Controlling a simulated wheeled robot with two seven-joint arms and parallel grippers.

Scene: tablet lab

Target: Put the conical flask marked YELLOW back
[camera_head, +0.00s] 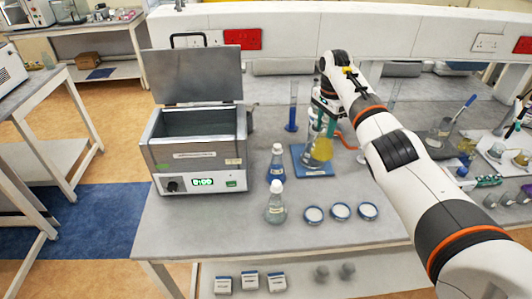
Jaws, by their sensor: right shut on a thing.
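A conical flask with yellow liquid (320,150) is at the blue pad (304,168) in the middle of the bench. It looks upright, and I cannot tell whether its base touches the pad. Its marking is too small to read. My right gripper (325,120) reaches over from the right and is shut on the flask near its neck. The arm's wrist hides part of the gripper and the flask's top. My left gripper is not in view.
An open water bath (197,155) stands on the left. A blue-based cylinder (292,113), a blue-liquid bottle (276,165), a clear flask (275,205) and several round dishes (340,211) are near the pad. Glassware and racks (507,150) crowd the right.

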